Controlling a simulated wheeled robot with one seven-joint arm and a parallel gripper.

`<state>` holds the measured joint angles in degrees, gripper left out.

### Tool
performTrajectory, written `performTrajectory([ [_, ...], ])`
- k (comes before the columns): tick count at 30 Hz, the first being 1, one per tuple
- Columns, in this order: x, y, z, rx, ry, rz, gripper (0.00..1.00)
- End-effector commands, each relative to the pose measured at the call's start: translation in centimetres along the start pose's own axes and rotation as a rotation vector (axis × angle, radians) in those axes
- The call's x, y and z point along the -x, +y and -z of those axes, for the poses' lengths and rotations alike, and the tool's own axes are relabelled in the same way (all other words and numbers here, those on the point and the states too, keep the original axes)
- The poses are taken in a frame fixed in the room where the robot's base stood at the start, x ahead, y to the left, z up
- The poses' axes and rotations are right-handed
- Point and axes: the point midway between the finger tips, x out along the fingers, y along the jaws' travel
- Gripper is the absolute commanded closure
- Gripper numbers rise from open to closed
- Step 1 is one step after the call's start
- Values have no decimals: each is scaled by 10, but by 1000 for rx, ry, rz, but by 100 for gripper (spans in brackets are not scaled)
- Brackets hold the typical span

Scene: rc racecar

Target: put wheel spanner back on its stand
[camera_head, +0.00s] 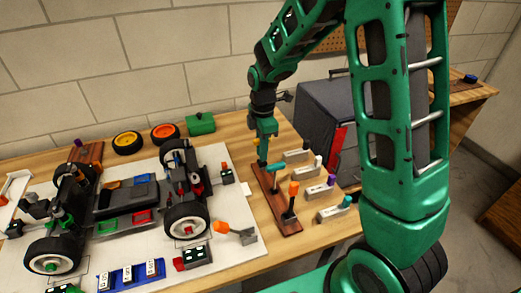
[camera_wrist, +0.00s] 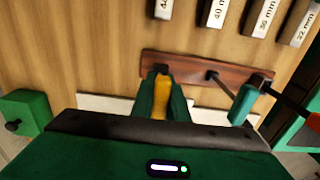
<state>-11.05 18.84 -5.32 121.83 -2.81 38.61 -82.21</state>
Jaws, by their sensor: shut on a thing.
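My gripper (camera_head: 263,155) points down over the far end of a dark red-brown wooden stand (camera_head: 265,190). Its fingers (camera_wrist: 161,84) are shut on a yellow-handled tool (camera_wrist: 161,103), which I take to be the wheel spanner. In the wrist view the tool's tip is at the left end of the stand (camera_wrist: 190,70). The fingers hide its lower end, so I cannot tell whether it touches or is seated. A teal-handled tool (camera_wrist: 243,104) and an orange-handled tool (camera_head: 292,191) stand upright in the other places of the stand.
Several pale blocks with size labels (camera_wrist: 216,12) lie along the stand's right side. A racecar chassis (camera_head: 125,200) sits on a white board to the left. A dark box (camera_head: 325,110) stands behind right.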

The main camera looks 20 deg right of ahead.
Motion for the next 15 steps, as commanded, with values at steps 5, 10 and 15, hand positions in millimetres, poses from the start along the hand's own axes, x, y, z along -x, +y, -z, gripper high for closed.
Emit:
performTrajectory([
  [5,-4,0,0,0,0,0,100],
  [10,-8,0,0,0,0,0,100],
  [15,-12,0,0,0,0,0,100],
])
